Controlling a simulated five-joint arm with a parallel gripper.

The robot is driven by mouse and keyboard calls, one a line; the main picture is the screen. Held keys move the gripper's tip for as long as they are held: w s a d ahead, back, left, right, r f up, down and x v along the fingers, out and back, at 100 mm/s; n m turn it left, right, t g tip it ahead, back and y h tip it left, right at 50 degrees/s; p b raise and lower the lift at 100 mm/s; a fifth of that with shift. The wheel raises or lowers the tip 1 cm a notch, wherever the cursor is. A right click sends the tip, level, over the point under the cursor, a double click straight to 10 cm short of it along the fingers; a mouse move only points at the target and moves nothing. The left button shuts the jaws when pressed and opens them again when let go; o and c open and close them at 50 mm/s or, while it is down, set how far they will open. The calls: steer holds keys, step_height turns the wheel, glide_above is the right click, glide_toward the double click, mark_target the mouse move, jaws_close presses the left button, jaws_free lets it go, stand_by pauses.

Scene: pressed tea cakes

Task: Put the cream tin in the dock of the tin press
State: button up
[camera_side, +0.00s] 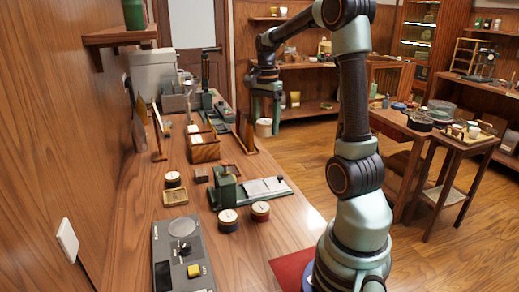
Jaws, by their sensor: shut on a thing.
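My gripper (265,117) is shut on the cream tin (264,128), held upright, seen beyond the right edge of the bench. I cannot tell its exact height over the bench or floor. A green device with a tall dark column (205,78) stands toward the far end of the bench, left of my gripper; it may be the tin press, but its dock cannot be made out. A second green device (225,187) with a flat pale bed lies nearer, on the middle of the bench.
A grey control box (184,250) is in front. A wooden box (204,148) and upright wooden frames stand mid-bench.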

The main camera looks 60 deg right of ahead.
mark_target(257, 187)
steer(key=w, duration=0.2)
steer(key=shift+w+d, duration=0.25)
steer(key=shift+w, duration=0.05)
steer(key=f, duration=2)
steer(key=shift+w, duration=0.3)
steer(key=shift+f, duration=0.3)
